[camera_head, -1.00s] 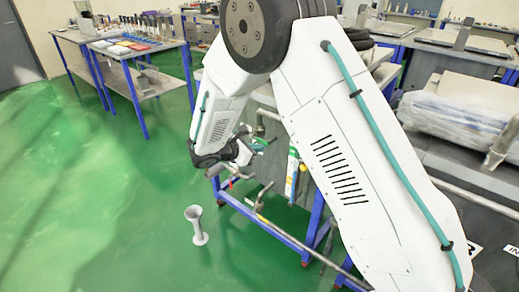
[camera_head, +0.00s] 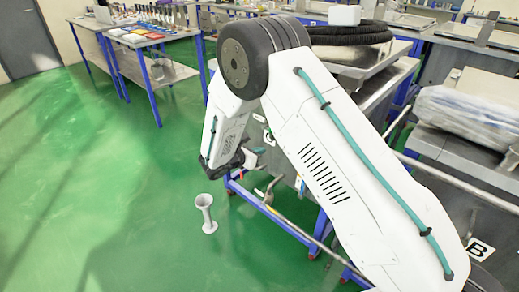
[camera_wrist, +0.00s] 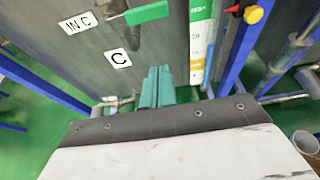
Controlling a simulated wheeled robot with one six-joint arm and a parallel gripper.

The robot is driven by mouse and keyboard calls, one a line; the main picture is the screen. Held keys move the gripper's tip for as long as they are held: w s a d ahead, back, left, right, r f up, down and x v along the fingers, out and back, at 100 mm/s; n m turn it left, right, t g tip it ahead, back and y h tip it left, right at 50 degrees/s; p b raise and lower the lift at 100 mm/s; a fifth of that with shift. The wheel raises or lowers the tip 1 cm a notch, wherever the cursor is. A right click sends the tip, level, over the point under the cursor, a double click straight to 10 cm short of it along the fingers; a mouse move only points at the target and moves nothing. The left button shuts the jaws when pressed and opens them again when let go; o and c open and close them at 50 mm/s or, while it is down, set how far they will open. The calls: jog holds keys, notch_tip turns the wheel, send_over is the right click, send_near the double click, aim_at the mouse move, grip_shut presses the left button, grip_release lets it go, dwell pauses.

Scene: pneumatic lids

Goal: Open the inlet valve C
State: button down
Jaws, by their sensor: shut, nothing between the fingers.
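In the wrist view a green valve handle (camera_wrist: 147,13) on a metal stem sits at the top, beside the "IN C" label (camera_wrist: 78,22) on a grey panel. A white "C" label (camera_wrist: 118,58) is below it. My gripper (camera_wrist: 158,73) points at the panel with its teal fingers together and nothing between them. The fingertips are below the green handle in the picture and look apart from it. In the head view my gripper (camera_head: 250,157) is beside the blue-framed bench, and the valve cannot be made out clearly there.
A green and white strip (camera_wrist: 202,40) and a red-tipped yellow part (camera_wrist: 253,14) are right of the handle. Pipes (camera_wrist: 290,60) run at the far right. A grey flared stand (camera_head: 205,213) is on the green floor. The floor at left is clear.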

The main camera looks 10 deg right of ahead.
jog(key=x, duration=0.8)
jog(key=shift+s+a+r, duration=0.1)
jog(key=shift+r, duration=0.95)
jog(key=shift+s+a+r, duration=0.15)
jog(key=shift+r, duration=0.9)
jog(key=shift+a, duration=0.1)
